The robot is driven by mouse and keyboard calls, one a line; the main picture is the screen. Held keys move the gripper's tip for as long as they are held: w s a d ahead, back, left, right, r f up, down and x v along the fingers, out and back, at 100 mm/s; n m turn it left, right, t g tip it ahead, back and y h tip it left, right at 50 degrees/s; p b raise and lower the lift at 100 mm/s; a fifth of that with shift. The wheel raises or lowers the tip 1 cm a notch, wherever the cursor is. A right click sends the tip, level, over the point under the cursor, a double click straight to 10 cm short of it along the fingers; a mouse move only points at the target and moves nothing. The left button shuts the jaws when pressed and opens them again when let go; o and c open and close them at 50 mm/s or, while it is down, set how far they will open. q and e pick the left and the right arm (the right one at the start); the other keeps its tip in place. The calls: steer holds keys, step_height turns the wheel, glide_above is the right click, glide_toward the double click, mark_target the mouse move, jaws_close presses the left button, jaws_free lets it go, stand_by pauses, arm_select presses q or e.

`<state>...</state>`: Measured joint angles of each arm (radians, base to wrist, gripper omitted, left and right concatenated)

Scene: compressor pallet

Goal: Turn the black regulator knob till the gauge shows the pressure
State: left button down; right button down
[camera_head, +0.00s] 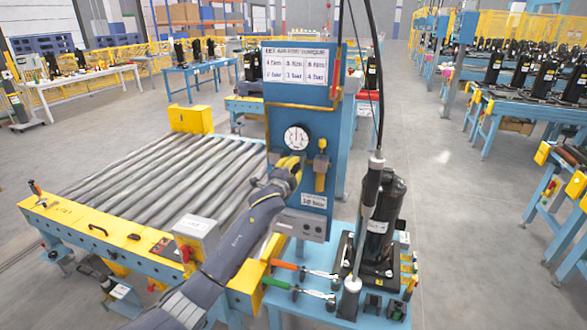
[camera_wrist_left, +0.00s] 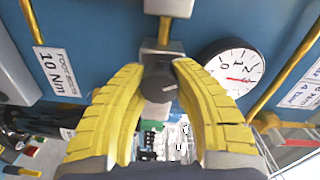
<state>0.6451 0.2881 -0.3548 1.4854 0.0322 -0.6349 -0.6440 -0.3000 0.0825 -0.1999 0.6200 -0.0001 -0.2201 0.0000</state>
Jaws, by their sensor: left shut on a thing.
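The black regulator knob (camera_wrist_left: 158,86) sits under a metal fitting on the blue panel in the left wrist view. The two yellow fingers of my left gripper (camera_wrist_left: 160,95) close on it from both sides. In the head view my left gripper (camera_head: 291,168) is at the panel, just below the gauge, and hides the knob. The round white pressure gauge (camera_head: 296,138) also shows in the wrist view (camera_wrist_left: 236,68), right of the knob, with a red needle among small numbers. I cannot read its value surely. My right gripper is not in view.
The blue panel (camera_head: 283,95) carries a white card (camera_head: 296,66) on top. A yellow fitting (camera_head: 321,166) stands right of my gripper. A roller conveyor (camera_head: 150,185) lies left.

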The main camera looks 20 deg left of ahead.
arm_select(q)
steer(key=shift+a+r+n, duration=0.1)
steer(key=shift+n, duration=1.1)
steer(key=c, duration=0.9)
jaws_free()
steer(key=shift+s, duration=0.15)
steer(key=s, duration=1.1)
steer(key=shift+s+a, duration=0.25)
steer(key=shift+s, duration=0.1)
steer(key=shift+r+n, duration=0.15)
steer(key=shift+n, duration=0.15)
